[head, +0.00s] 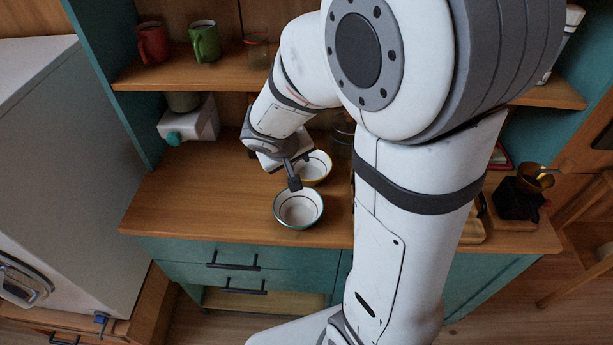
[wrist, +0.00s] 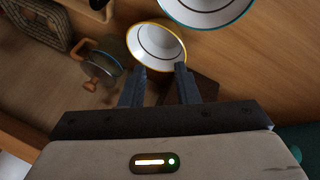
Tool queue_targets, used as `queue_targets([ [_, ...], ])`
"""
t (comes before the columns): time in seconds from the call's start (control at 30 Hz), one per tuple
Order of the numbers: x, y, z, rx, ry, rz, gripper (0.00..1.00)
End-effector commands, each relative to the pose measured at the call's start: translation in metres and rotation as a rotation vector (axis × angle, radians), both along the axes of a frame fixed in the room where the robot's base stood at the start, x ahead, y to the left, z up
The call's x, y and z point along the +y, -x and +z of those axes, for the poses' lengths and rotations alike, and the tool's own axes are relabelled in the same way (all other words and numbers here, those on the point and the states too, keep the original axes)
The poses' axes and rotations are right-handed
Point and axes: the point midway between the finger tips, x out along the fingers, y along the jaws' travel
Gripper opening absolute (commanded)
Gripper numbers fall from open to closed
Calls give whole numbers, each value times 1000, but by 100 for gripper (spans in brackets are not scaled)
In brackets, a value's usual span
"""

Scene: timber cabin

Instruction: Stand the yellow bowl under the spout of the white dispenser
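In the wrist view, the yellow bowl (wrist: 154,46) lies just beyond the tips of my gripper (wrist: 161,70). The two fingers are apart with nothing clamped between them. The bowl's near rim shows between the fingertips; I cannot tell whether they touch it. The white dispenser (head: 203,117) with a teal knob (head: 173,139) is to the left at the back, under the shelf. Its spout cannot be made out.
A teal-rimmed bowl (head: 298,208) stands in front of the yellow one, close to it; it also shows in the wrist view (wrist: 205,8). A shelf with a red mug (head: 152,43) and green mug (head: 205,41) hangs above. The counter (head: 190,190) left of the bowls is clear.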

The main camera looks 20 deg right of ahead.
Motion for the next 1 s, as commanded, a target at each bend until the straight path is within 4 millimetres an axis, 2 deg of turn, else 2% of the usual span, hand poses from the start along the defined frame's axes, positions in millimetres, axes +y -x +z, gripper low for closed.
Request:
queue_targets([
  [0.03,-9,15,18,0,-14,-34,28],
  [0.2,-21,76,57,53,-108,-101,28],
  [0.4,-5,136,84,99,-277,-78,28],
  [0.5,5,153,92,103,-342,-46,28],
  [0.67,10,165,96,105,-392,-18,30],
  [1.0,12,166,97,107,-395,-13,30],
])
